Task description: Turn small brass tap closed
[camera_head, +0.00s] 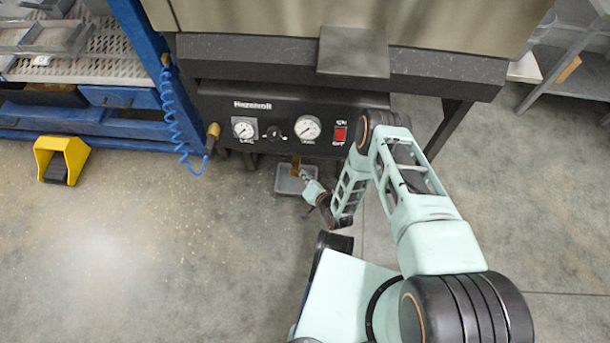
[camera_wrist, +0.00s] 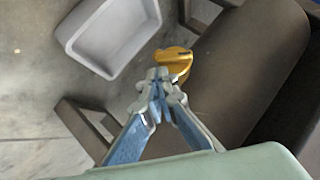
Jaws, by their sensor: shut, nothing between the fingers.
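The small brass tap (camera_wrist: 173,62) shows in the wrist view just beyond my fingertips, below a dark rounded body. In the head view the tap (camera_head: 295,163) is a small brass spot under the black Hazenvolt panel, partly hidden. My gripper (camera_wrist: 160,78) is shut and empty, its fingertips close to the tap's near side. I cannot tell whether they touch it. In the head view my gripper (camera_head: 305,176) is small, beneath the panel by the tap.
A light grey tray (camera_wrist: 110,35) lies on the floor beside the tap; it also shows in the head view (camera_head: 283,186). The black panel (camera_head: 255,107) carries gauges and a red switch (camera_head: 340,134). A blue coiled hose (camera_head: 172,110) hangs left. A yellow pedal (camera_head: 62,157) stands on open floor.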

